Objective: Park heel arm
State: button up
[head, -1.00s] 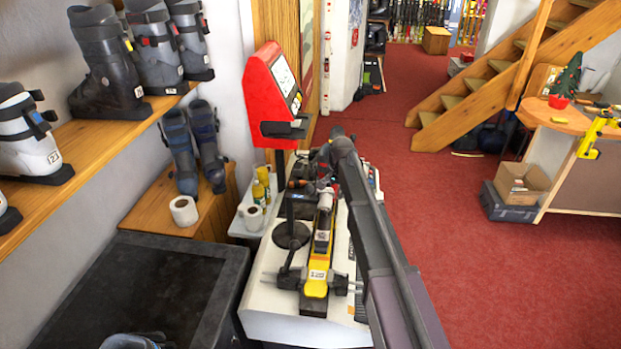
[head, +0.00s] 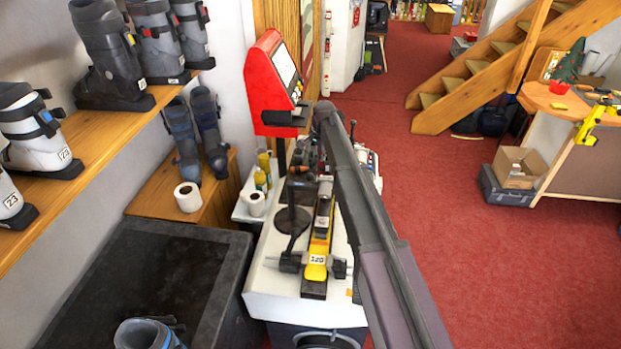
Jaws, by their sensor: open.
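The white binding bench (head: 262,304) stands in the middle of the head view. A long yellow and black ski-like bar (head: 321,225) lies along its top, with a yellow end block (head: 316,269) labelled 120. A dark round disc (head: 291,221) on a jointed dark arm (head: 291,246) sits just left of the bar; I cannot tell for certain whether this is the heel arm. My gripper (head: 308,158) is over the far part of the bench, beyond the disc. It is small, dark and mostly hidden by my own arm; its fingers are open, and I see nothing held.
A red screen unit (head: 268,80) rises behind the bench. A black-topped table (head: 150,285) with a boot on it is at the front left, and boot shelves (head: 100,130) line the left wall. A paper roll (head: 187,197) stands on a wooden box. Red carpet (head: 450,250) lies clear on the right.

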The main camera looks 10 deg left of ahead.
aim_at(311, 174)
jog(key=shift+f, duration=0.15)
jog(key=f+b, duration=0.4)
jog(key=w+a+f+b, duration=0.1)
jog(key=f+b, duration=0.3)
jog(key=b, duration=0.1)
jog(key=a+f+b, duration=0.1)
jog(key=f+b, duration=0.3)
jog(key=f, duration=0.1)
jog(key=shift+w+f, duration=0.1)
jog(key=shift+w, duration=0.2)
dwell(0.3)
grip_shut()
dwell(0.4)
